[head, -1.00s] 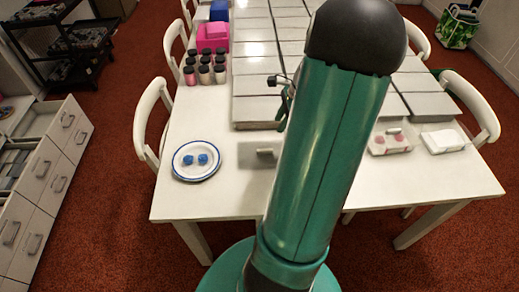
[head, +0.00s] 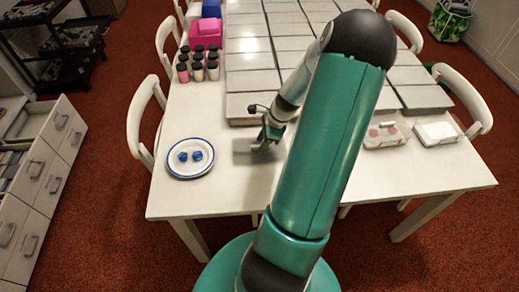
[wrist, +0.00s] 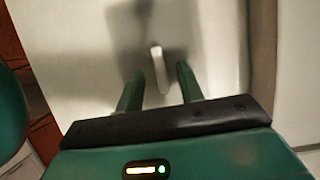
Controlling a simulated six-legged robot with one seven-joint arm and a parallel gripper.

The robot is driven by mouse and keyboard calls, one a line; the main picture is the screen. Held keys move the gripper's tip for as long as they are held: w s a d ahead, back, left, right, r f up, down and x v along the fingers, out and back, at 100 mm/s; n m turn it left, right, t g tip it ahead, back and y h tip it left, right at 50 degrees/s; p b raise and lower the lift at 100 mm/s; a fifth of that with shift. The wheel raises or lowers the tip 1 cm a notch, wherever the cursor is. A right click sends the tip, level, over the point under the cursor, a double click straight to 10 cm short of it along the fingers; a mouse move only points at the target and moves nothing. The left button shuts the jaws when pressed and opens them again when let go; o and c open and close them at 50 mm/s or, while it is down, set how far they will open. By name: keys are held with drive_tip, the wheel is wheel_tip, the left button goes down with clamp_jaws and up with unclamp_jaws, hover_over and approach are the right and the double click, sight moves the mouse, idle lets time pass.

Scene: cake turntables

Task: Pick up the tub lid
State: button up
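A flat grey rectangular piece with a small pale handle, which I take for the tub lid (head: 243,151), lies near the front of the white table, right of a plate. My gripper (head: 266,140) is just above it and hides part of it. In the wrist view my gripper (wrist: 160,85) is open, its two green fingers apart. The pale upright handle (wrist: 158,66) shows between and just beyond the fingertips. I cannot tell whether the fingers touch it.
A blue-rimmed plate (head: 190,158) with two blue pieces is to the left. A tub with pink rounds (head: 383,136) and a white tub (head: 437,132) stand right. Grey slabs (head: 252,82) cover the table's middle. Dark-capped jars (head: 198,68) stand at the back left.

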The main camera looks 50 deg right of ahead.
drive_tip(key=shift+w+a+f, duration=0.15)
drive_tip(key=shift+w+f, duration=0.1)
drive_tip(key=shift+f, duration=0.25)
drive_tip(key=shift+c, duration=0.3)
clamp_jaws()
drive_tip(key=shift+r, duration=0.15)
